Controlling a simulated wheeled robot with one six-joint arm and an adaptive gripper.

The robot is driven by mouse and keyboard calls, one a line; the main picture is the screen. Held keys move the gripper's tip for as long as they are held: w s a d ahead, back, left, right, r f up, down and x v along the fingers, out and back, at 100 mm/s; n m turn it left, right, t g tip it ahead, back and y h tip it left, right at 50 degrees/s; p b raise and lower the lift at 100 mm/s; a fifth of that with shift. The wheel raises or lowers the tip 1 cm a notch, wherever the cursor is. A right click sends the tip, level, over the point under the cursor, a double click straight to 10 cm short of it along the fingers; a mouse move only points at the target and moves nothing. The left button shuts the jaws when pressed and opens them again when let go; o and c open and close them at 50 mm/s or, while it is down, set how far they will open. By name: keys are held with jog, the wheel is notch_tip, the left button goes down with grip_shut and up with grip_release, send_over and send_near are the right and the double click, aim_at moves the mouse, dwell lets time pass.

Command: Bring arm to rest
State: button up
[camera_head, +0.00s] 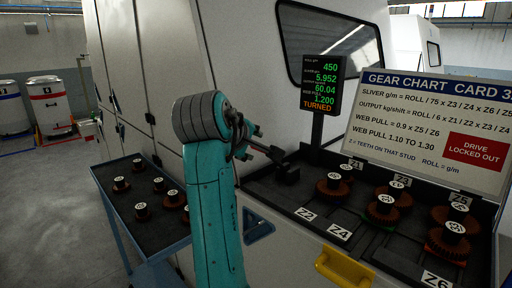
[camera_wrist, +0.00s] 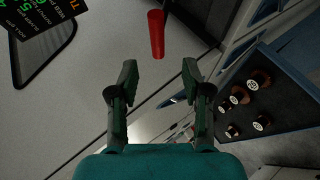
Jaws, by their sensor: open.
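My gripper (camera_wrist: 160,70) shows in the wrist view with its two dark fingers spread apart and nothing between them. The gear tray (camera_head: 300,228) on the machine carries several brown gears with black, labelled hubs, such as one at the left (camera_head: 333,187) and one at the right (camera_head: 453,238). Labels such as Z4 (camera_head: 340,232) and Z6 (camera_head: 436,280) mark it.
A side cart (camera_head: 135,225) with several small gears stands at left. A display (camera_head: 322,85) reads "TURNED"; a gear chart (camera_head: 440,120) says "DRIVE LOCKED OUT". A yellow handle (camera_head: 343,268) is in front.

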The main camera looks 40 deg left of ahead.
jog(key=shift+s+d+r, duration=0.25)
jog(key=shift+s+r, duration=0.1)
jog(key=shift+s, duration=0.2)
